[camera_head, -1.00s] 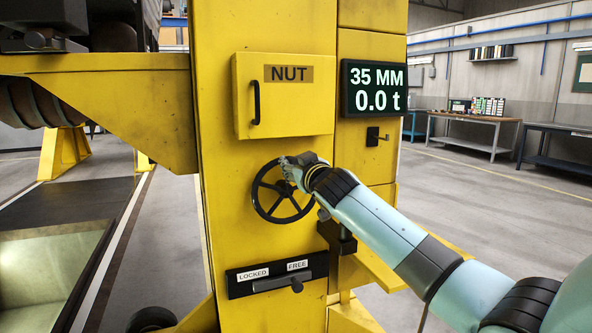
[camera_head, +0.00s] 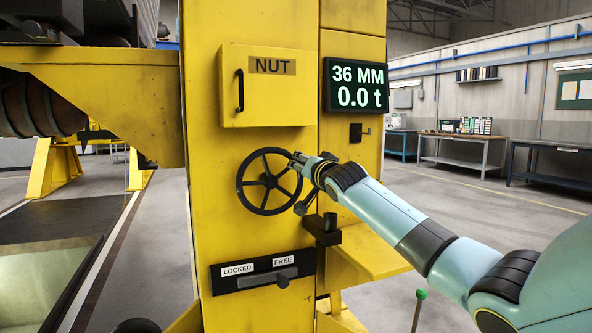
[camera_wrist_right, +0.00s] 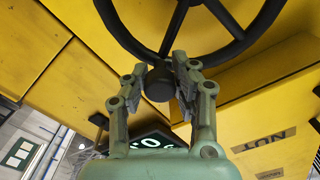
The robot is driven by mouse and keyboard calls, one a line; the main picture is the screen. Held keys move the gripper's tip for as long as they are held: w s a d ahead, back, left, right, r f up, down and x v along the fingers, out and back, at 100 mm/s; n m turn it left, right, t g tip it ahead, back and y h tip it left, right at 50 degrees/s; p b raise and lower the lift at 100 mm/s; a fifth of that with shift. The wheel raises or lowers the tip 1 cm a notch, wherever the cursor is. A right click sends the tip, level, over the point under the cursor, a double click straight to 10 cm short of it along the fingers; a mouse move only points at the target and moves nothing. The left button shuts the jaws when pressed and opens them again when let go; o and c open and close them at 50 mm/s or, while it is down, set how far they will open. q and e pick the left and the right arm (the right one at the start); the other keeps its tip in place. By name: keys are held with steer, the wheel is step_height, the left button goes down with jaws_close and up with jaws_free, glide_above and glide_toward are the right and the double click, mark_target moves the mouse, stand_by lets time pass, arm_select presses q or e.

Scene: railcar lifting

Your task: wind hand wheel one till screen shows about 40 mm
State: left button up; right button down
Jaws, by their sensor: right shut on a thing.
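The black hand wheel (camera_head: 269,181) is mounted on the yellow column, below the door marked NUT. My right gripper (camera_head: 298,160) is at the upper right of the wheel's rim. In the right wrist view, its fingers (camera_wrist_right: 155,85) are on either side of the wheel's dark round handle knob (camera_wrist_right: 158,84), shut on it. The wheel (camera_wrist_right: 166,42) fills the top of that view. The screen (camera_head: 357,87) reads 36 MM and 0.0 t. My left gripper is not in view.
The NUT door (camera_head: 268,86) is closed above the wheel. Below, a lever (camera_head: 285,275) on a black plate has its knob under the FREE label. A yellow bracket (camera_head: 378,262) and a dark post (camera_head: 322,231) stand close under my right arm. Workbenches (camera_head: 463,154) are far off at right.

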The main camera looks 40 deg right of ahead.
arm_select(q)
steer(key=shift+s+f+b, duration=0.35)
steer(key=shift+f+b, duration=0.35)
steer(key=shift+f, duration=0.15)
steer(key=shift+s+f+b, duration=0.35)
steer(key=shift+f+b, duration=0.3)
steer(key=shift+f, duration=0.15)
arm_select(e)
steer(key=shift+s+d+f+m, duration=0.1)
steer(key=shift+d+f+m, duration=0.1)
steer(key=shift+f+m, duration=0.45)
steer(key=shift+d+f+m, duration=0.25)
steer(key=shift+f+m, duration=0.25)
steer(key=shift+m, duration=0.4)
steer(key=shift+s+d+f+m, duration=0.1)
steer(key=shift+d+f+m, duration=0.1)
steer(key=shift+f+m, duration=0.45)
steer(key=shift+r, duration=0.1)
steer(key=c, duration=1.1)
jaws_free()
steer(key=v, duration=1.2)
